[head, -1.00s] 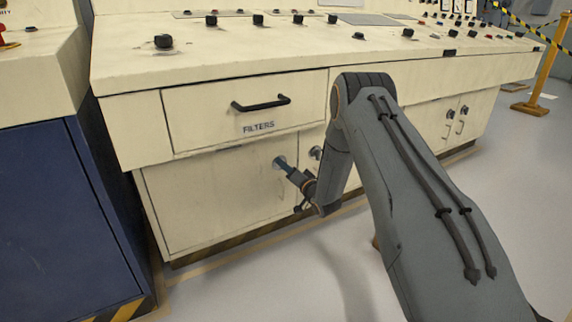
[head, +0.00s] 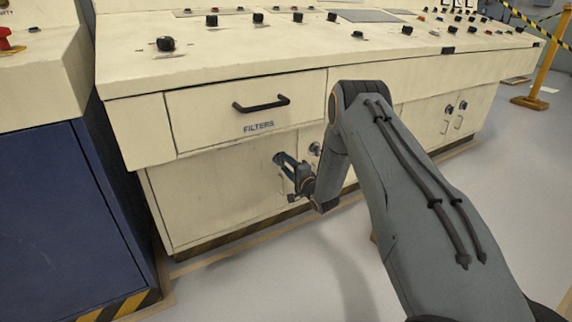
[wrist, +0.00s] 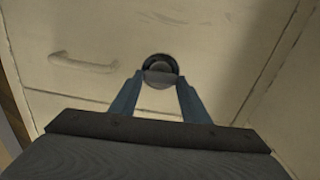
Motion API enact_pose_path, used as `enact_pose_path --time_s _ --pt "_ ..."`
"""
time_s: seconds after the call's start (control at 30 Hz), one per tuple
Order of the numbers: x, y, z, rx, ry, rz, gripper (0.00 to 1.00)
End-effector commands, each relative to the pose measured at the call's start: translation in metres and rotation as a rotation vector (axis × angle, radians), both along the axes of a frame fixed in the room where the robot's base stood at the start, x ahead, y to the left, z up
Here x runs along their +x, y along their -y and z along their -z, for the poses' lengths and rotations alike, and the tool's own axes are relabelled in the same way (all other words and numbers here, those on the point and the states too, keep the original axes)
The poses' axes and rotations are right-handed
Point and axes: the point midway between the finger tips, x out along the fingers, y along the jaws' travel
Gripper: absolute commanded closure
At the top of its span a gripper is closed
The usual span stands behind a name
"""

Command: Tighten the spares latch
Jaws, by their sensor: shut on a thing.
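A round latch knob with a dark collar (wrist: 160,62) sits on the cream cabinet door in the wrist view. My gripper (wrist: 159,78) has its two blue-grey fingers on either side of the knob and is shut on it. In the head view my gripper (head: 282,160) reaches the door below the FILTERS drawer, and its fingers mostly hide the knob. No spares label is readable in either view.
The FILTERS drawer (head: 245,112) with its black handle is closed just above. Another latch knob (head: 315,149) is close by on the right, partly beside my arm. A blue cabinet (head: 55,215) stands at left. The floor in front is clear.

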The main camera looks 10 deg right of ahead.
Motion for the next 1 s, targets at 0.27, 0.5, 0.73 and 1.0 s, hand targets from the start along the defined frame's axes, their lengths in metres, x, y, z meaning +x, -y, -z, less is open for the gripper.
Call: enact_pose_path --time_s 0.27,0.5,0.73,1.0 --pt "-0.0001 0.0002 0.0008 0.016 -0.006 0.000 0.80" --pt "-0.0001 0.0003 0.0008 0.016 -0.006 0.001 0.56" --pt "-0.0001 0.0002 0.0005 0.015 -0.006 0.000 0.39" --pt "-0.0068 0.0026 -0.0002 0.016 -0.006 0.001 0.39"
